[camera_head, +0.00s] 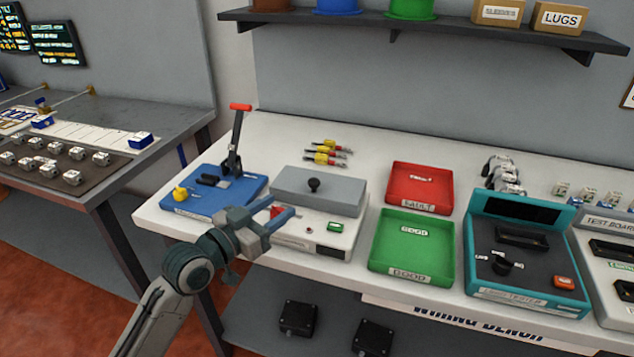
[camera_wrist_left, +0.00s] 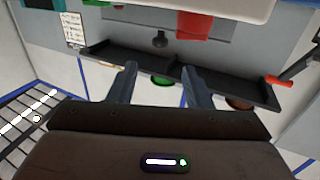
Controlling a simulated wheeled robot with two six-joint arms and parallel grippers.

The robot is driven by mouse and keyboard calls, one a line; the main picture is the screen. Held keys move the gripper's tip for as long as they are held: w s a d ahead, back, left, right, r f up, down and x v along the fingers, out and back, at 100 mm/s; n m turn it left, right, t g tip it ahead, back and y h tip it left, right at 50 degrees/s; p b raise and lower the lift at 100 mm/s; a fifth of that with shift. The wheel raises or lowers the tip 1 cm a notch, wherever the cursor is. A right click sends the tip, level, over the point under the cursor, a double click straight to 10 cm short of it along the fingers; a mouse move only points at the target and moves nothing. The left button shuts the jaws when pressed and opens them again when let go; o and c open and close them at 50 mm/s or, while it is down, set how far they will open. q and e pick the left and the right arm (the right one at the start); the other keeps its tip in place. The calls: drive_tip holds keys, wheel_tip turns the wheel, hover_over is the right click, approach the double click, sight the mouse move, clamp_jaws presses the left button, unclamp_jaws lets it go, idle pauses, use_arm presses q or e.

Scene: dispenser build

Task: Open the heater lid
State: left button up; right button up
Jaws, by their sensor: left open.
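The heater (camera_head: 318,232) is a white box on the bench with a grey lid (camera_head: 335,203) lying flat and closed over its back part. A round black knob (camera_head: 314,185) stands on the lid. My left gripper (camera_head: 288,214) is open and empty at the heater's front left, in front of the lid and apart from the knob. In the left wrist view, which looks upside down, its two fingers (camera_wrist_left: 160,82) are spread with nothing between them; the knob (camera_wrist_left: 160,40) shows beyond them. My right gripper is not in view.
A blue lever press (camera_head: 226,190) with a red-tipped handle stands left of the heater. A red bin (camera_head: 397,200) and a green bin (camera_head: 382,269) stand to the right, then a teal tester (camera_head: 474,245). Yellow-and-red connectors (camera_head: 325,154) lie behind. A shelf (camera_head: 450,29) hangs above.

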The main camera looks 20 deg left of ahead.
sight(310, 184)
use_arm(q)
drive_tip(key=shift+w+d+r, duration=0.2)
drive_tip(key=shift+w+d, duration=0.05)
drive_tip(key=shift+w, duration=0.3)
drive_tip(key=p+x, duration=0.1)
drive_tip(key=x, duration=0.6)
drive_tip(key=shift+x, duration=0.85)
drive_tip(key=shift+f, duration=0.15)
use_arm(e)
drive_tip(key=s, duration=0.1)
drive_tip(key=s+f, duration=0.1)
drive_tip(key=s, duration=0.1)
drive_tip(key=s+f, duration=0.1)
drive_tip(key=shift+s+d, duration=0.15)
use_arm(q)
drive_tip(key=shift+p, duration=0.3)
clamp_jaws()
